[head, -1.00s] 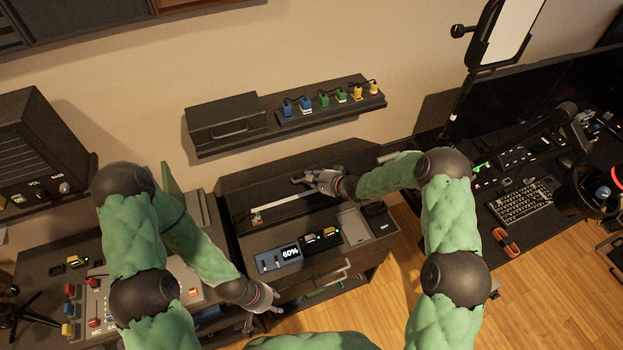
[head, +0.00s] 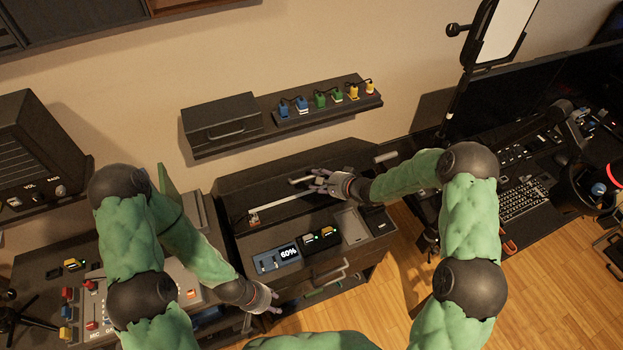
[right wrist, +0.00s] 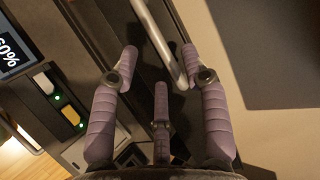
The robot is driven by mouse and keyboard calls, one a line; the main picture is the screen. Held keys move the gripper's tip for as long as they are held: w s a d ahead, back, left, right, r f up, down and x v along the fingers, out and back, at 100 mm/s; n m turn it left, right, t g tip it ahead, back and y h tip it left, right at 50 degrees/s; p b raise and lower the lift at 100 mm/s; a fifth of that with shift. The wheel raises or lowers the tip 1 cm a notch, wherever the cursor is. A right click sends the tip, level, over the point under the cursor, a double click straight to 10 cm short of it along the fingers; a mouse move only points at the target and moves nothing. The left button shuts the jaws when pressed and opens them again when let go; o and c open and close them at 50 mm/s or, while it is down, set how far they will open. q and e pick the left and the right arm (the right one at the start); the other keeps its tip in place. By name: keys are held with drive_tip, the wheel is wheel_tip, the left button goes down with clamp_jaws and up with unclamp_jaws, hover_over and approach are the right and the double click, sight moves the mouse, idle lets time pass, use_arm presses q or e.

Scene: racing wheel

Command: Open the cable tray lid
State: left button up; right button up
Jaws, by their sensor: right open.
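A black desk unit (head: 232,243) stands against the wall, with a dark lid-like panel (head: 290,172) along its back. I cannot tell for sure that this panel is the cable tray lid. A grey bar handle (right wrist: 160,45) runs along it. My right gripper (head: 318,182) is over the handle at the panel's right part. In the right wrist view the right gripper (right wrist: 160,58) is open, with the handle's bent end between its spread fingers, not gripped. My left gripper (head: 274,299) hangs low in front of the desk unit, apart from the panel; its fingers are too small to judge.
A wall shelf above carries a black box (head: 222,118) with a handle and several coloured plugs (head: 320,99). The unit's front has a 60% display (head: 280,257) and switches (head: 319,238). A mixer desk stands left, a keyboard desk right.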

drive_tip(key=v, duration=0.6)
